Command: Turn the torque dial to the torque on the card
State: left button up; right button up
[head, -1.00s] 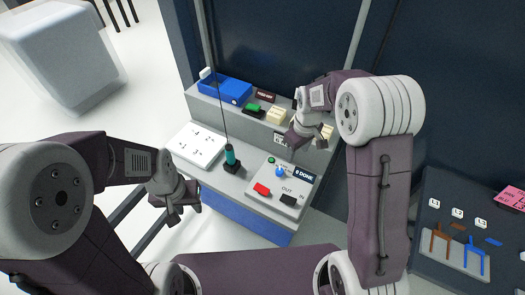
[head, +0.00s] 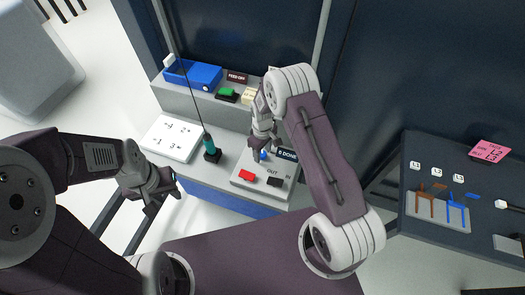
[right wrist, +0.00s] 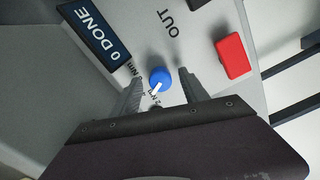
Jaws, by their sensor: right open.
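The torque dial (right wrist: 160,77) is a small blue knob with a white pointer on a pale grey panel (right wrist: 205,22). In the right wrist view its pointer slants to the lower left, toward small partly hidden lettering. My right gripper (right wrist: 160,88) is open, its two fingers on either side of the dial with visible gaps. In the head view the right gripper (head: 263,147) hangs over the panel and partly covers the dial (head: 263,156). A pink card (head: 490,150) lies at the far right; it seems to read L2 and L3. My left gripper (head: 152,192) hangs left of the bench; its jaw state is unclear.
The panel has a display reading "0 DONE" (right wrist: 93,35), a red button (right wrist: 233,56) and a black button (head: 274,182). A teal-handled tool with a thin rod (head: 210,148) stands nearby. A white numbered plate (head: 172,139) and blue bin (head: 193,74) are left.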

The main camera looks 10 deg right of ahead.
jog(key=shift+s+f, duration=0.1)
jog(key=shift+f, duration=0.1)
jog(key=shift+w, duration=0.2)
jog(key=c, duration=0.3)
grip_shut()
